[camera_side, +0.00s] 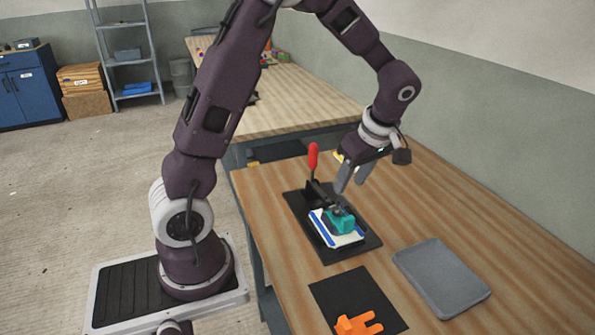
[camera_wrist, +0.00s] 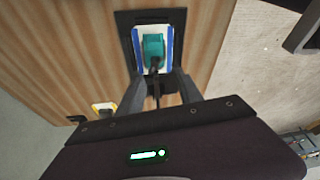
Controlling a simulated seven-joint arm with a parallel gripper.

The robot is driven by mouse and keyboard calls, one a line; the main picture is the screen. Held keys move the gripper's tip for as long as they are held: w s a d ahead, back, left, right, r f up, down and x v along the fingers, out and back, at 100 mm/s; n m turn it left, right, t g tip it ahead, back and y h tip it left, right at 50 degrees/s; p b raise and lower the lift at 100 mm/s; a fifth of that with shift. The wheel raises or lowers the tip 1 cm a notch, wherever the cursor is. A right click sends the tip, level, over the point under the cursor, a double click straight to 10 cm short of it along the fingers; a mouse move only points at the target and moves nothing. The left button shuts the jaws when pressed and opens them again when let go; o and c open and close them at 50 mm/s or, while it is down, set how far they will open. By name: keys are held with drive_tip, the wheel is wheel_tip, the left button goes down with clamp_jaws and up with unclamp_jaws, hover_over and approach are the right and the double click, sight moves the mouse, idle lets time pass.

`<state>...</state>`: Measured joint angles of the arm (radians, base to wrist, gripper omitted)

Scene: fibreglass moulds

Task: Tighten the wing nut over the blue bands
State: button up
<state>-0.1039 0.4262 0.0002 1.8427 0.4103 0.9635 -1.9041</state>
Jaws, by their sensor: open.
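A white block with blue bands (camera_side: 323,229) lies on a black base plate (camera_side: 361,251), with a teal piece (camera_side: 343,222) on top. In the wrist view the blue bands (camera_wrist: 137,48) run along both sides of the teal piece (camera_wrist: 153,45). A dark clamp (camera_side: 318,190) with an upright red handle (camera_side: 313,156) stands at the back of the plate. My gripper (camera_side: 351,186) is open and empty, tilted, above and behind the teal piece. In the wrist view my gripper (camera_wrist: 158,80) has its fingers either side of the dark clamp arm. I cannot make out the wing nut.
An orange piece (camera_side: 359,324) lies on a black mat (camera_side: 340,289) at the front. A grey tray (camera_side: 441,277) lies to the right. A second table (camera_side: 300,95) stands behind.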

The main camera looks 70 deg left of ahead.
drive_tip(key=s+d+r+m+t+h, duration=0.1)
drive_tip(key=s+d+r+m+t, duration=0.2)
drive_tip(key=s+d+r+m, duration=0.2)
drive_tip(key=s+d+r+m+t+h, duration=0.2)
drive_tip(key=s+d+r+m, duration=0.3)
drive_tip(key=s+m, duration=0.6)
wheel_tip(320, 180, up, 2)
drive_tip(key=shift+s+d+m+t, duration=0.25)
drive_tip(key=shift+s+m+t, duration=0.15)
drive_tip(key=shift+m, duration=0.3)
